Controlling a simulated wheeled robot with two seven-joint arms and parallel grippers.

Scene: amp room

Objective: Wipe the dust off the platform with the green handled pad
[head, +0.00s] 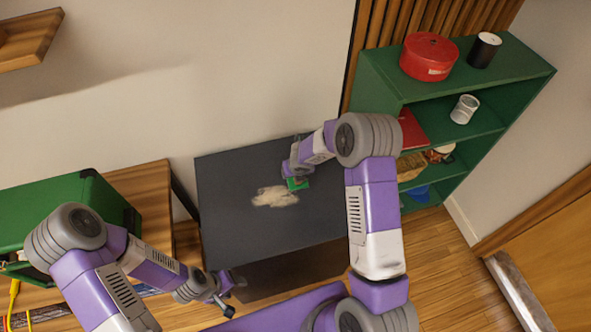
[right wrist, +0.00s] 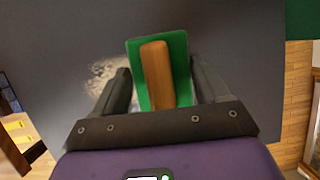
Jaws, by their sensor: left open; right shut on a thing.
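The dark grey platform (head: 225,225) stands against the wall, with a pale patch of dust (head: 272,197) near its middle. The green pad (head: 299,184) is just right of the dust, at the platform's surface or a little above it; I cannot tell which. In the right wrist view the pad (right wrist: 177,60) shows a brown wooden handle (right wrist: 157,75) between the fingers, and dust (right wrist: 100,75) to its left. My right gripper (head: 293,172) is shut on the pad. My left gripper (head: 226,298) is open and empty, below the platform's front left corner.
A green shelf (head: 455,68) on the right holds a red round tin (head: 429,56), a black cup (head: 484,50) and a white mug (head: 464,109). A wooden table (head: 140,195) with a green case (head: 45,215) is at the left. The platform's left side is clear.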

